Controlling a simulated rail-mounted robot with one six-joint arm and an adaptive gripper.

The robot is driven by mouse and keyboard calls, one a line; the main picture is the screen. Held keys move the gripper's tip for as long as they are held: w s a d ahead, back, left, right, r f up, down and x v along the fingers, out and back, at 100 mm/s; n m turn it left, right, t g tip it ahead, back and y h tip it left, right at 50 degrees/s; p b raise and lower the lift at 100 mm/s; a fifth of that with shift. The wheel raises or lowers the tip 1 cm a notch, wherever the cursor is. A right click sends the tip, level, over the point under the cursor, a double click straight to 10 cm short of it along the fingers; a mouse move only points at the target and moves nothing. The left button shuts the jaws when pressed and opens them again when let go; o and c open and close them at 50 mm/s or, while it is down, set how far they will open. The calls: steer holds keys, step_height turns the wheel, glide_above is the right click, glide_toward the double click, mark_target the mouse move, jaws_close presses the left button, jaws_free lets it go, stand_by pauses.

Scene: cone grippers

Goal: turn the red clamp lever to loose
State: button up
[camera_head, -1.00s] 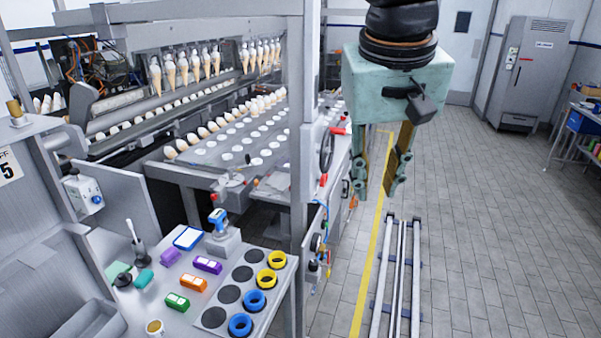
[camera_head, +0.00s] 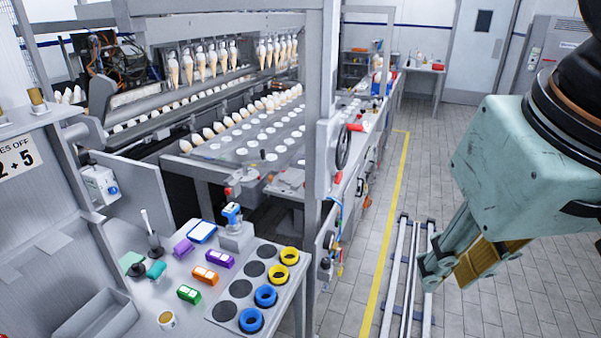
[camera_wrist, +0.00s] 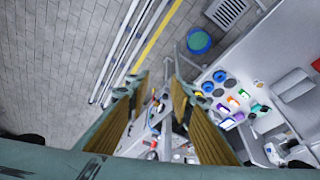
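A red lever-like handle (camera_head: 355,127) sticks out beside the handwheel on the machine's right post. A smaller red knob (camera_head: 337,177) sits below it. I cannot tell for certain which of them is the clamp lever, nor its setting. My gripper (camera_head: 436,268) is at the right of the head view, tilted with its fingers pointing down and left, well apart from both red parts. In the wrist view my gripper (camera_wrist: 156,82) shows two separated fingers with nothing between them.
A black handwheel (camera_head: 343,146) is on the post. The table (camera_head: 283,312) carries blue rings (camera_head: 251,320), yellow rings (camera_head: 289,256) and coloured blocks (camera_head: 205,276). Floor rails (camera_head: 407,285) run beside a yellow line (camera_head: 385,245). Open floor lies to the right.

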steer(key=shift+s+a+f, duration=0.1)
steer(key=shift+s+f, duration=0.15)
steer(key=shift+s, duration=0.35)
steer(key=shift+s+f, duration=0.2)
steer(key=shift+s, duration=0.4)
steer(key=shift+w, duration=0.15)
